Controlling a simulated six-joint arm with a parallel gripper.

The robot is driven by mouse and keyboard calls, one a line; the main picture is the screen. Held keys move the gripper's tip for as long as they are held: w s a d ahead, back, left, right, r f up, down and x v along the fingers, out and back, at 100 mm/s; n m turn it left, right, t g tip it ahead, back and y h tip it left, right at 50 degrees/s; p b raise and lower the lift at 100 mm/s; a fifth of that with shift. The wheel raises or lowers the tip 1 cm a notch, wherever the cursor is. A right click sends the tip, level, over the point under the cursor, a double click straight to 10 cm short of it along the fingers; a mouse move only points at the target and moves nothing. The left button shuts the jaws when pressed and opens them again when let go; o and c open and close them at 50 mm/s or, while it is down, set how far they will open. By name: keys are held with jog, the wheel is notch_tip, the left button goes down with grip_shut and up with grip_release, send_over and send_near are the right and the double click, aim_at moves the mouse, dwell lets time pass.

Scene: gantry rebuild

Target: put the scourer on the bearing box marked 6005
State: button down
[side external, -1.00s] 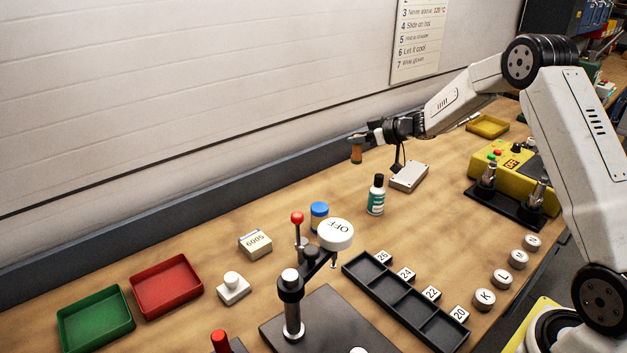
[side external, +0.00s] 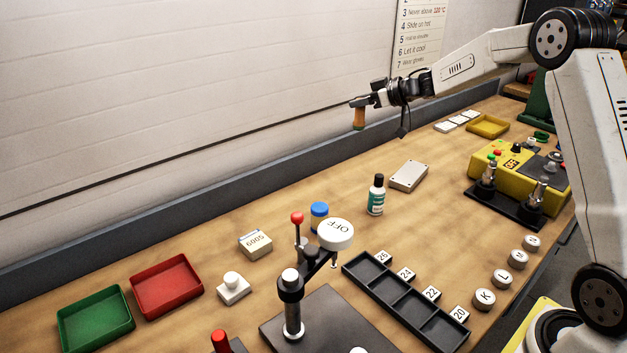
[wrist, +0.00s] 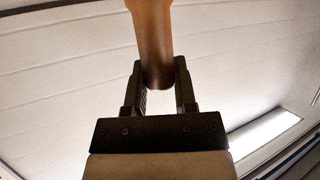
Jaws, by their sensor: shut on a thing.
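My gripper (side external: 362,101) is up in the air before the wall, high above the far side of the bench. It is shut on a brown, rounded, handle-shaped thing (side external: 359,118), which hangs below it and touches nothing else. In the wrist view this brown thing (wrist: 152,35) sits between the two fingers (wrist: 160,72). I cannot tell from its shape whether it is the scourer, and no other scourer is clear to me. The bearing box (side external: 255,243), small and pale with upside-down figures reading 6005, lies on the bench left of centre, far from my gripper. Its top is bare.
A red-knobbed lever (side external: 298,219), a blue-lidded jar (side external: 319,212) and a round OFF head (side external: 336,234) stand right of the box. A bottle (side external: 376,198) and a grey metal box (side external: 408,176) are farther right. Red (side external: 166,287) and green (side external: 95,318) trays lie left.

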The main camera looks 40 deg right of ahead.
jog(key=shift+a+r, duration=0.2)
jog(key=shift+r, duration=0.65)
jog(key=s+a+n+g+y, duration=0.25)
jog(key=s+a, duration=0.25)
jog(key=a, duration=0.5)
jog(key=s+a+n+g+y, duration=0.25)
jog(key=s+a, duration=0.25)
jog(key=a, duration=0.5)
jog(key=s+a+n+g+y, duration=0.2)
jog(key=s+a+n, duration=0.3)
jog(key=a, duration=0.5)
jog(key=shift+m, duration=0.6)
jog(key=shift+s+f, duration=0.15)
jog(key=shift+f, duration=1.2)
jog(key=shift+s+f, duration=0.15)
jog(key=shift+f, duration=1.2)
jog(key=shift+a, duration=0.1)
jog(key=w+a+f, duration=0.3)
jog(key=w+f, duration=0.6)
jog(key=w, duration=0.4)
jog(key=shift+a+f, duration=0.15)
